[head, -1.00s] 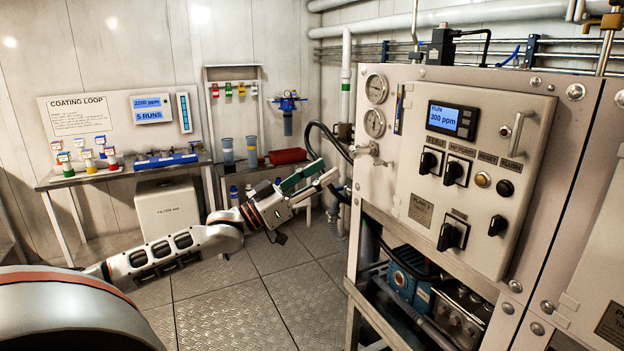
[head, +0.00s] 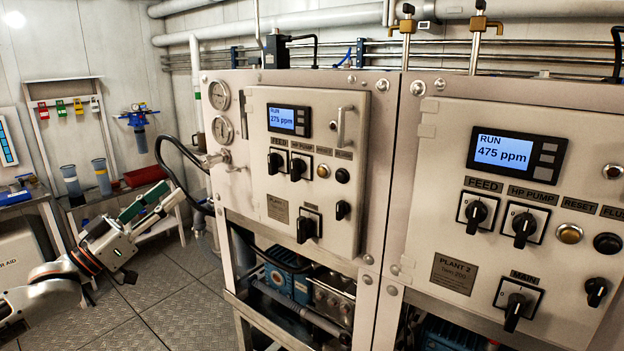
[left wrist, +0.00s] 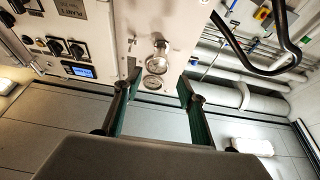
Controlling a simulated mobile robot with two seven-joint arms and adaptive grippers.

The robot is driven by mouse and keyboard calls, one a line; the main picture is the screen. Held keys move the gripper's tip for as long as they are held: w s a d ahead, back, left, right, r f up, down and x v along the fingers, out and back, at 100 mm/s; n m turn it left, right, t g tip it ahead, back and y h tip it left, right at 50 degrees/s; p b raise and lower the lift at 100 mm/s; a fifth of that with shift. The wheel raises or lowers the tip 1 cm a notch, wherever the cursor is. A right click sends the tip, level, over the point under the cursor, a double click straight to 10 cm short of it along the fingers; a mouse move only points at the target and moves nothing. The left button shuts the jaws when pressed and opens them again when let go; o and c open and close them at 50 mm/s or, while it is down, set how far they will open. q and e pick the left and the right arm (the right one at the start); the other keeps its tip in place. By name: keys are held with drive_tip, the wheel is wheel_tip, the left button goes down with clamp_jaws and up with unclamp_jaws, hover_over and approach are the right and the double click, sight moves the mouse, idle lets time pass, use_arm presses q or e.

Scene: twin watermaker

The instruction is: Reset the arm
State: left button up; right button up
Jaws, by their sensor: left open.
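My left arm comes in at the lower left of the head view. Its gripper (head: 174,191) has green and pale fingers, spread apart and empty. It points up and to the right, in front of the left panel's side and the dark hose. In the left wrist view the two fingers (left wrist: 160,78) stand apart with nothing between them; two round gauges show in the gap beyond. My right arm and gripper are not in view.
The left panel (head: 318,100) reads RUN 275 ppm; the Plant 2 panel (head: 440,200) reads RUN 475 ppm. A dark hose (head: 165,165) curves behind my gripper. A bench (head: 45,200) stands at the left. Some floor (head: 170,300) is clear.

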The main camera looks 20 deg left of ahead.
use_arm(q)
drive_tip(key=s+d+f+g+y, duration=0.1)
drive_tip(key=s+d+f+g, duration=0.15)
drive_tip(key=f, duration=0.85)
drive_tip(key=s+d+f+n+g+y, duration=0.1)
drive_tip(key=s+d+f+y, duration=0.2)
drive_tip(key=f, duration=0.9)
drive_tip(key=s+d+f+g, duration=0.15)
drive_tip(key=d+f, duration=0.25)
drive_tip(key=f, duration=0.7)
drive_tip(key=s+d+f+m+g+y, duration=0.1)
drive_tip(key=s+d+f+g, duration=0.4)
drive_tip(key=s+d+f, duration=1.1)
wheel_tip(320, 180, down, 2)
drive_tip(key=shift+s+d+f+y, duration=0.2)
drive_tip(key=shift+s+d+y, duration=0.2)
drive_tip(key=shift+d, duration=0.5)
